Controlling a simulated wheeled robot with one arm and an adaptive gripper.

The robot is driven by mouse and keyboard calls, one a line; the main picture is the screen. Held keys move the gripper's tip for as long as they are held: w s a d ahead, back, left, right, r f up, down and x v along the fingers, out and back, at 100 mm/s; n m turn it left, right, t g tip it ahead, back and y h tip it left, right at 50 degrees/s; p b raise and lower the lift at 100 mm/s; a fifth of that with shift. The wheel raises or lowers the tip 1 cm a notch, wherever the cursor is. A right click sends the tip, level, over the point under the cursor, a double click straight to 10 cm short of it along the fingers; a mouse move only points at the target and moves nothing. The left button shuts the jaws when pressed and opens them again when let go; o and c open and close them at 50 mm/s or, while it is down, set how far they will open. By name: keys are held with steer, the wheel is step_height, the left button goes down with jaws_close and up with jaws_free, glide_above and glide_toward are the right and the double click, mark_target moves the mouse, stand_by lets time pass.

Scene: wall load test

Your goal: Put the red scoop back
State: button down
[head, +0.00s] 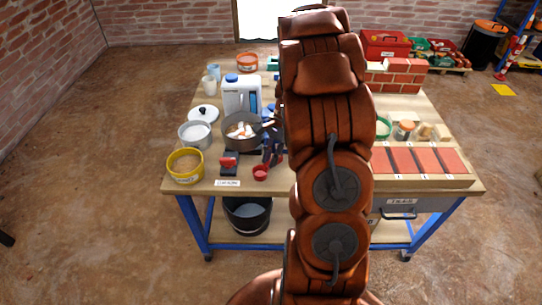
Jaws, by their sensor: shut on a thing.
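The red scoop (260,173) shows as a small red cup just above or at the front part of the workbench (330,187), right of a white label. My gripper (268,158) is a dark shape directly behind and above the scoop, partly hidden by my arm. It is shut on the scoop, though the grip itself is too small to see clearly. I cannot tell whether the scoop touches the bench top. A yellow tub (185,168) with brown grainy content stands to the left.
A dark pan (241,143) with pale pieces and a metal pot (195,138) stand close behind. A small black-and-red object (228,166) sits left of the scoop, behind the label (227,183). A white jug (241,96) stands further back. My arm hides the bench's middle.

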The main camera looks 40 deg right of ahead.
steer(key=c, duration=0.6)
jaws_free()
steer(key=shift+r, duration=0.2)
steer(key=shift+r+p, duration=2.15)
steer(key=shift+r, duration=1.2)
